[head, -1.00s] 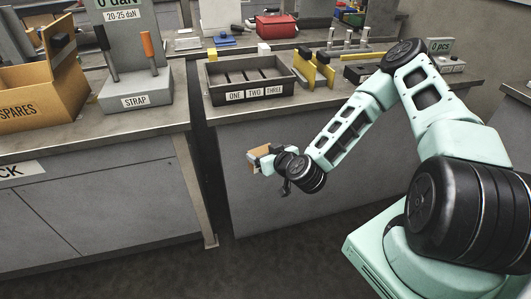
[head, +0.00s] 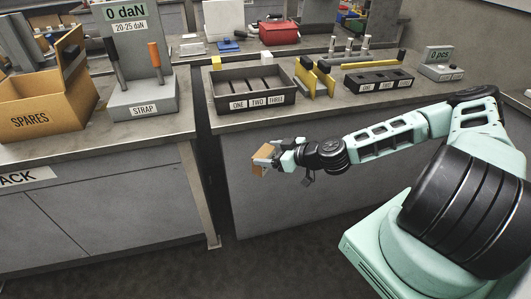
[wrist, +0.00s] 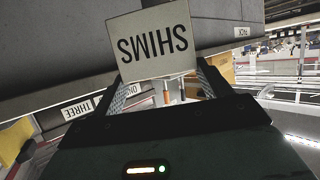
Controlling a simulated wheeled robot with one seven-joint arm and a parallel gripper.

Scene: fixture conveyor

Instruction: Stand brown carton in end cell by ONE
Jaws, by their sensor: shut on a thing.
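The brown carton (head: 263,161) is between the fingers of my gripper (head: 273,157), held in the air in front of the bench, below the top edge. In the wrist view its white face, marked SHIMS upside down (wrist: 153,46), sits between the shut fingers of my gripper (wrist: 165,80). The dark tray (head: 274,99) stands on the bench above and behind the carton, with labels ONE, TWO and THREE from left to right on its front. Its cells are split by thin dividers and look empty. The end cell by ONE is at the tray's left.
Yellow-and-black upright pieces (head: 322,78) stand right of the tray. A dark block with holes (head: 379,81) and a counter reading 0 pcs (head: 440,68) lie farther right. The left bench holds the STRAP stand (head: 143,107) and the SPARES box (head: 38,119). A gap separates the benches.

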